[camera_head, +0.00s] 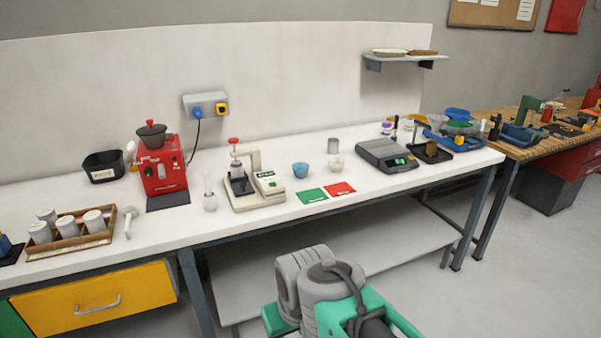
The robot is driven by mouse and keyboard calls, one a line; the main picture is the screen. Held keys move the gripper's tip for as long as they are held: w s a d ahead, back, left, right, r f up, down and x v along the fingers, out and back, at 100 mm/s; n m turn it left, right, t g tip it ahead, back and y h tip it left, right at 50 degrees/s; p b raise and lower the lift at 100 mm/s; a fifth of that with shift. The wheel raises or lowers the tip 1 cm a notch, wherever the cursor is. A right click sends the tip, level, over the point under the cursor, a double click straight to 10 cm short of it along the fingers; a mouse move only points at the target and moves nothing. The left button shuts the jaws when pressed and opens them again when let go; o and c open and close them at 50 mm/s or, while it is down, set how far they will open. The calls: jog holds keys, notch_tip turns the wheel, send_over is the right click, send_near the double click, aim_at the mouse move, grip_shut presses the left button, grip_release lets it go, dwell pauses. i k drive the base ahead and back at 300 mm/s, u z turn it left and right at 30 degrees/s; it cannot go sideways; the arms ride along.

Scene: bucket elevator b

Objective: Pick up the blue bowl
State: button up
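A small light-blue bowl (300,170) stands upright on the white workbench (235,222), just right of the cream bench instrument and behind the green card. It looks empty, but its inside is too small to tell. A small white cup or bowl (336,164) stands a little to its right. A brighter blue, bowl-like thing (457,113) lies among other items at the far right end of the bench. Grey and green links of my arm show at the bottom middle, in front of the bench. My gripper itself is not in view, and nothing touches the light-blue bowl.
The cream instrument (257,190) stands close left of the bowl. A green card (312,195) and a red card (341,189) lie in front. A metal cylinder (333,146) stands behind, and a grey scale (386,155) right. A red machine (162,168) stands farther left.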

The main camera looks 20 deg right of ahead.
aim_at(301, 171)
jog(key=u, duration=0.15)
jog(key=i, duration=1.85)
jog(key=z, duration=0.2)
